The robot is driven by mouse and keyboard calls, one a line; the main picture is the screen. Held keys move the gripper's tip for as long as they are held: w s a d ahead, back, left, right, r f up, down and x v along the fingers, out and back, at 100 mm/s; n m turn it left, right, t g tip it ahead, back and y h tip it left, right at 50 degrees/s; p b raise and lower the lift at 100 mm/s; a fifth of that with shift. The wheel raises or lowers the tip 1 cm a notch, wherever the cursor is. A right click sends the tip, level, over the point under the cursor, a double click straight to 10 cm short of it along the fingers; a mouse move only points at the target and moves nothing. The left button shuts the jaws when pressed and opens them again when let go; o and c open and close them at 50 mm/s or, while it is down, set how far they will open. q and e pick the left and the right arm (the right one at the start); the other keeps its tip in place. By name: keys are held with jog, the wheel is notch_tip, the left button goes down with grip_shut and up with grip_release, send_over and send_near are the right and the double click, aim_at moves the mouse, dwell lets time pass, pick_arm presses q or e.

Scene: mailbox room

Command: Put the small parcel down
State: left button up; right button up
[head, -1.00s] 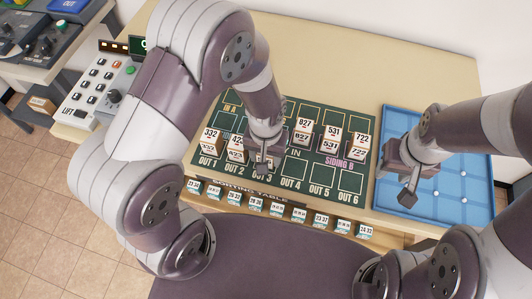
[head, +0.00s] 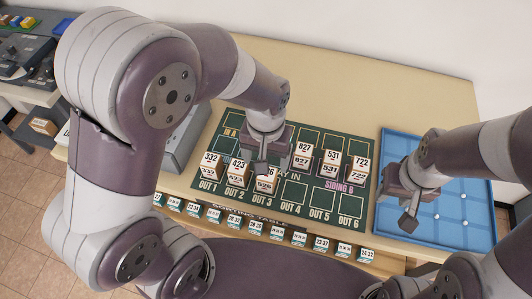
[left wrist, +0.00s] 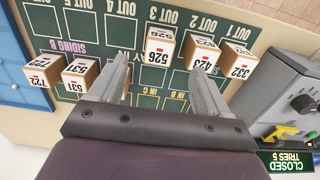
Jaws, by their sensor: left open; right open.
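The small parcel, a white-topped cardboard cube marked 526 (head: 265,185), stands in the OUT 3 square of the green sorting mat (head: 294,193). The left wrist view shows it (left wrist: 158,48) upright beyond and between the spread fingertips, apart from them. My left gripper (head: 262,166) is open and empty just behind and above it, partly covering it in the head view. My right gripper (head: 409,212) is open and empty over the blue tray (head: 388,143) at the right.
Parcels 332 (head: 209,163) and 423 (head: 237,171) stand in OUT 1 and OUT 2. Parcels 827 (head: 303,155), 531 (head: 331,163) and 722 (head: 359,169) stand further right. A grey control box (left wrist: 298,98) is beside the mat. OUT 4 to OUT 6 are clear.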

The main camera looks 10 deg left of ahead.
pick_arm(q)
jog(key=s+a+r+t, duration=0.1)
jog(key=s+a, duration=0.2)
jog(key=a, duration=0.6)
jog(key=shift+s, duration=0.15)
jog(key=shift+d, duration=0.15)
